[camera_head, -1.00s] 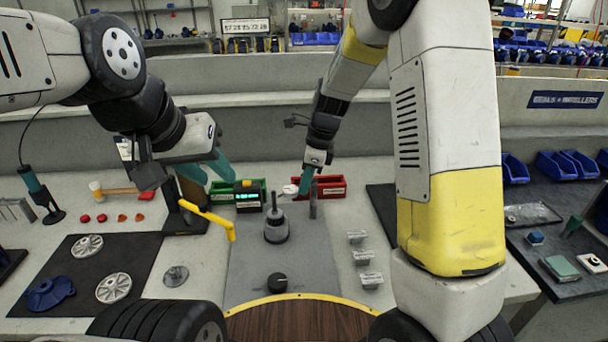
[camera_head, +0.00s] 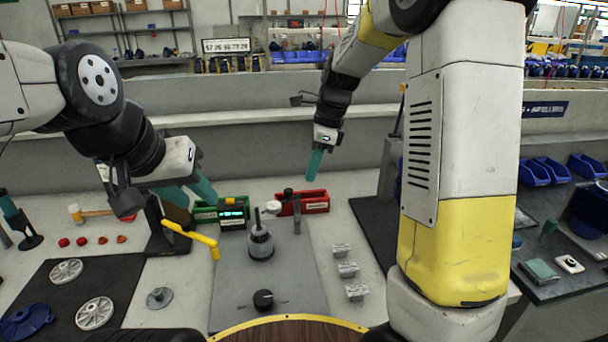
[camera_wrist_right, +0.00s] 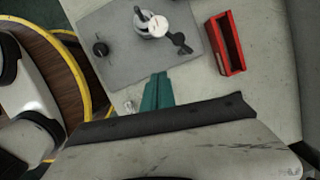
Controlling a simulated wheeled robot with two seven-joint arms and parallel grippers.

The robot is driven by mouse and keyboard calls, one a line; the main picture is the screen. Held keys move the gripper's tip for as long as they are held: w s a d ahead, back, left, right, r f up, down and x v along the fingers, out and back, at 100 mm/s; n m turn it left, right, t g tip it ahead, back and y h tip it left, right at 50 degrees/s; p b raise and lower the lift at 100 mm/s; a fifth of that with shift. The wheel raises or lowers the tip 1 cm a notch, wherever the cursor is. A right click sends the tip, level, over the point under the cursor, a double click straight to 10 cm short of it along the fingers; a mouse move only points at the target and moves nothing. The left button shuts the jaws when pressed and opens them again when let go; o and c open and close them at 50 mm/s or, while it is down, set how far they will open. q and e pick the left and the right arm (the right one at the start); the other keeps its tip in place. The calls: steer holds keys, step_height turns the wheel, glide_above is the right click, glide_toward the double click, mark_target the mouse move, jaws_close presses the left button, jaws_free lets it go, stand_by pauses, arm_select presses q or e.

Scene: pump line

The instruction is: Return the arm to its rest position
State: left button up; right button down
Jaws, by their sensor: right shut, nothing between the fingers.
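My right gripper (camera_head: 314,165), with teal fingers, hangs above and behind the red bin (camera_head: 316,203). Its fingers are shut and empty, and they show together in the right wrist view (camera_wrist_right: 157,92). My left gripper (camera_head: 188,194) is at the left over the bench, its two teal fingers apart with nothing seen between them. A yellow lever (camera_head: 190,235) stands just below and in front of it; I cannot tell whether they touch. The grey pump body (camera_head: 261,243) stands on the grey mat with a white round piece (camera_head: 273,207) at its top.
A green bin (camera_head: 205,213) with a small display (camera_head: 232,212) stands left of the red bin. A black knob (camera_head: 263,299) is on the grey mat (camera_head: 230,290). Several metal blocks (camera_head: 347,270) lie right of it. A dark mat (camera_head: 120,275) at the left holds wheel-like parts.

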stand_by(0.3)
steer(key=s+d+r+n+t, duration=0.2)
steer(key=s+n, duration=0.4)
steer(key=s, duration=0.1)
steer(key=s+d+r+n+t, duration=0.2)
steer(key=s+r+n, duration=0.1)
steer(key=s+n, duration=0.4)
steer(key=s+d+r+n+t, duration=0.2)
steer(key=s+r+n, duration=0.1)
steer(key=s+n, duration=0.3)
steer(key=shift+s+d+r+n+h, duration=0.2)
steer(key=shift+s+d+n+h, duration=0.15)
steer(key=shift+s, duration=0.55)
steer(key=shift+a, duration=0.1)
